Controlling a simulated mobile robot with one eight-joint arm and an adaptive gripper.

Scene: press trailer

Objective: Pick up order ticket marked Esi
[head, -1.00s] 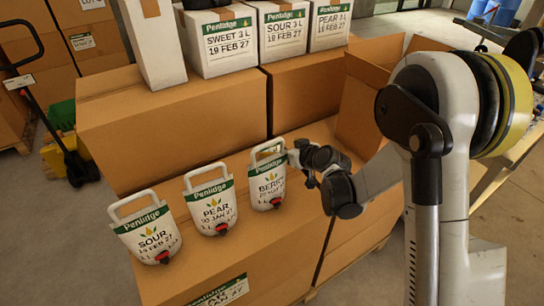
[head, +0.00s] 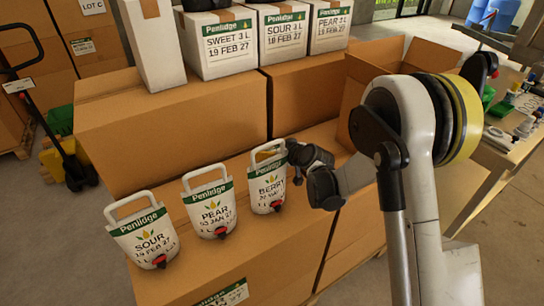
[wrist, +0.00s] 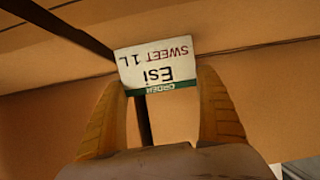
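The order ticket marked Esi (wrist: 158,66) shows upside down in the wrist view, a white card with a green band and the words "SWEET 1 L". My gripper (wrist: 162,85) has its two yellowish fingers wide apart, one on each side of the ticket's near end. The ticket lies between or just beyond the fingertips; I cannot tell whether they touch it. In the head view my gripper (head: 292,160) is beside the handle of the Berry pouch, low over the cartons. I cannot make out the ticket in the head view.
Sour (head: 145,240), Pear (head: 212,212) and Berry (head: 267,188) pouches stand in a row on a carton (head: 205,270), close left of my gripper. Larger cartons (head: 170,125) carrying white boxes (head: 217,45) rise behind. A cluttered table (head: 500,155) stands at the right.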

